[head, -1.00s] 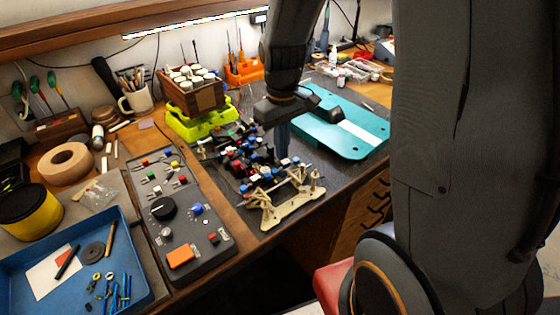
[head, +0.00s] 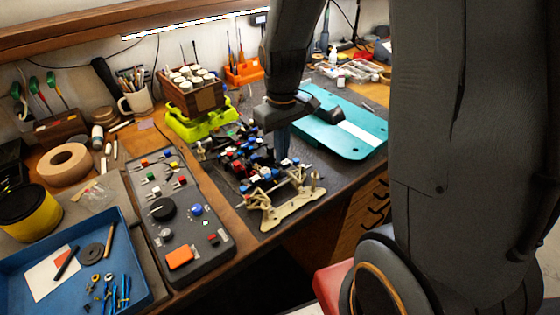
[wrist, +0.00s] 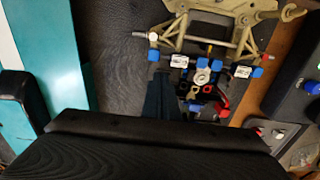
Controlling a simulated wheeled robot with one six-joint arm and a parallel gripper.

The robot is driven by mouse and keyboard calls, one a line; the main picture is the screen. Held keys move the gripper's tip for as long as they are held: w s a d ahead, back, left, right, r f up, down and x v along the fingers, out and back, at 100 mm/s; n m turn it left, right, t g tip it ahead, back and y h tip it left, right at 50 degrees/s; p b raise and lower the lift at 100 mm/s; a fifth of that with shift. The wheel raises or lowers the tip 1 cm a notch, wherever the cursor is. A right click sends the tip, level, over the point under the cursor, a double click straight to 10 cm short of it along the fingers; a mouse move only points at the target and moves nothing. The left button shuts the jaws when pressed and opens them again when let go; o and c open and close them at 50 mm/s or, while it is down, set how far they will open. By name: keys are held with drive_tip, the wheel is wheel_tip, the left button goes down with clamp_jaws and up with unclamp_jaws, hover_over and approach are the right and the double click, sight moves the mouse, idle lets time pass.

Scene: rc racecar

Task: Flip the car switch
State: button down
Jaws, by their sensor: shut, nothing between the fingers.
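The car chassis (head: 268,190) lies on the dark mat, with a beige suspension frame at its near end and blue, red and white parts along its middle. In the wrist view its beige frame (wrist: 225,22) is at the top and the blue and white parts sit below it. My gripper (head: 283,148) points down over the far right side of the chassis, its fingers closed together. In the wrist view the dark fingers (wrist: 160,100) are beside the central parts of the car. The switch itself is too small to make out; contact with the car cannot be told.
A grey control panel (head: 215,262) with knobs and an orange button stands left of the car. A blue tray (head: 15,278) is at the front left. A teal board (head: 355,143) lies to the right, and a green stand (head: 190,130) is behind the car.

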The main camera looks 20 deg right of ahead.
wheel_tip(320, 180, up, 7)
drive_tip(key=p, duration=0.5)
drive_tip(key=shift+f+p, duration=0.15)
drive_tip(key=shift+p, duration=0.25)
drive_tip(key=s+f+m+b, duration=0.1)
drive_tip(key=s+b, duration=0.1)
drive_tip(key=s, duration=0.1)
drive_tip(key=s+f+m+t+b, duration=0.1)
drive_tip(key=s+b, duration=0.1)
drive_tip(key=s, duration=0.1)
drive_tip(key=s+f+m+b, duration=0.1)
drive_tip(key=s+b, duration=0.1)
drive_tip(key=s, duration=0.1)
drive_tip(key=shift+s+m, duration=0.2)
drive_tip(key=shift+m, duration=0.1)
drive_tip(key=shift+r, duration=0.1)
drive_tip(key=c, duration=2.5)
unclamp_jaws()
